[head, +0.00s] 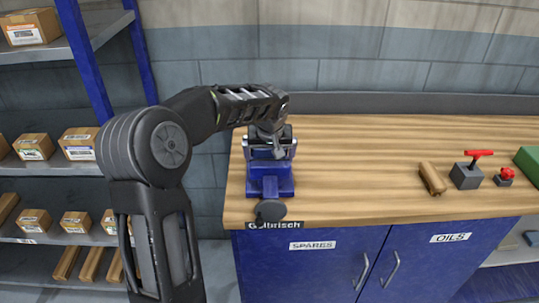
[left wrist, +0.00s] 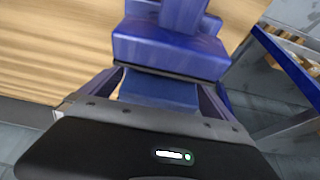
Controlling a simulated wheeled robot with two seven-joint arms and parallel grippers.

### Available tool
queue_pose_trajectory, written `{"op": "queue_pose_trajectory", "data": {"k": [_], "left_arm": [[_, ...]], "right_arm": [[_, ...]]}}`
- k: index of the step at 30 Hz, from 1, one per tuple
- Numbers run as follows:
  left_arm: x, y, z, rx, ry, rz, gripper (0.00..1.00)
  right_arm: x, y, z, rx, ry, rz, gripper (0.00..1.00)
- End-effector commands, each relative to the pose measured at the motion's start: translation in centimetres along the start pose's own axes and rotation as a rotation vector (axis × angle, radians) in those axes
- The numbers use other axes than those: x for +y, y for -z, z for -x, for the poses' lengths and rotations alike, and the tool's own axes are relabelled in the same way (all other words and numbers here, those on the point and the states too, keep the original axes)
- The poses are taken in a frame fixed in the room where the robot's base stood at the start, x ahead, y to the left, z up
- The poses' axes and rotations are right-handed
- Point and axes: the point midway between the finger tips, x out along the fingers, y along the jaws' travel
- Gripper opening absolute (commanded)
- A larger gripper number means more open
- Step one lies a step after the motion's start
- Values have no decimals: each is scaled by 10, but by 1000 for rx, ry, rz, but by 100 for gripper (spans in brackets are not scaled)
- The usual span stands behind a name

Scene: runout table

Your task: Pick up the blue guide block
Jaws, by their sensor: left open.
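A blue vise (head: 270,185) stands at the left end of the wooden workbench (head: 360,160). In the left wrist view its blue body (left wrist: 170,48) fills the top middle. My left gripper (head: 272,143) is over the vise, pointing down, its jaws open. In the left wrist view a flat blue surface (left wrist: 160,90) shows between the jaws; I cannot tell whether it is a separate guide block or part of the vise. The gripper and wrist hide part of the vise top. My right gripper is not in view.
On the bench's right stand a wooden block (head: 432,178), a grey block with a red T-handle (head: 467,174), a red-knobbed piece (head: 504,177) and a green box (head: 528,162). The bench middle is clear. Shelves with cartons (head: 33,147) stand at left.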

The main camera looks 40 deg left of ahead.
Motion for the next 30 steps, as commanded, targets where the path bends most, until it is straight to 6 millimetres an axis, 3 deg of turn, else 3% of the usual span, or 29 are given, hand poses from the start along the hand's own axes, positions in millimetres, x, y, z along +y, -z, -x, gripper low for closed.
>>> {"op": "queue_pose_trajectory", "data": {"k": [30], "left_arm": [[0,0,0,0,0,0,21]], "right_arm": [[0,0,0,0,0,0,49]]}}
